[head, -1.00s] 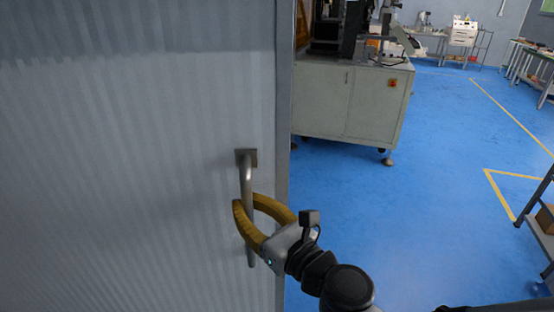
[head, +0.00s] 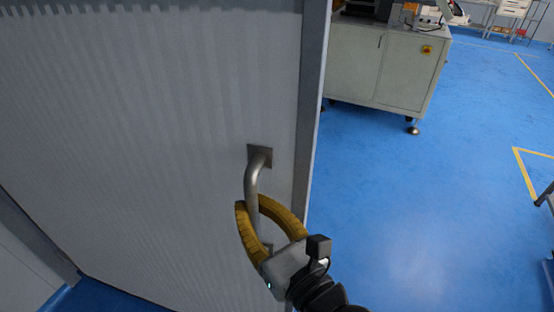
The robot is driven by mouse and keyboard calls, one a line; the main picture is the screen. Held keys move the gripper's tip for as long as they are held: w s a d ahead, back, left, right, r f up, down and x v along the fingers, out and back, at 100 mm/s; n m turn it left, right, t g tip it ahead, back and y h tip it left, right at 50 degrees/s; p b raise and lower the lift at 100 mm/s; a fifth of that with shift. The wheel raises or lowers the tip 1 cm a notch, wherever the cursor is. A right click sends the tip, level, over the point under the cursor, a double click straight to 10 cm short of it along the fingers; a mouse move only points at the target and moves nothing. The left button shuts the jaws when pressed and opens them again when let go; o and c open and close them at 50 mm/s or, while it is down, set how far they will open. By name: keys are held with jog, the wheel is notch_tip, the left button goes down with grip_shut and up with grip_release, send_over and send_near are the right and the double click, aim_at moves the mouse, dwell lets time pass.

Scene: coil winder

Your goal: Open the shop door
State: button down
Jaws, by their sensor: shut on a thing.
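The shop door (head: 160,130) is a grey ribbed panel filling the left and middle of the head view. Its free edge (head: 311,110) stands to the right, with open space beyond it. A metal bar handle (head: 254,180) is fixed to the door near that edge. My gripper (head: 252,207) has its two yellow fingers around the lower part of the handle, shut on it. The handle's lower end is partly hidden behind the fingers.
Blue floor (head: 400,220) lies clear beyond the door. A pale machine cabinet (head: 385,65) on feet stands past the door's edge. A dark shelf or table edge (head: 548,197) shows at the far right. A grey wall or frame (head: 30,250) is at lower left.

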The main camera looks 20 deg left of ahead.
aim_at(253, 169)
jog(key=shift+d+f, duration=0.1)
jog(key=shift+d, duration=0.15)
jog(key=c, duration=1.5)
grip_release()
jog(key=shift+w+d, duration=0.1)
jog(key=shift+o, duration=1)
jog(key=shift+d, duration=0.25)
jog(key=shift+a, duration=0.25)
jog(key=shift+r, duration=5.1)
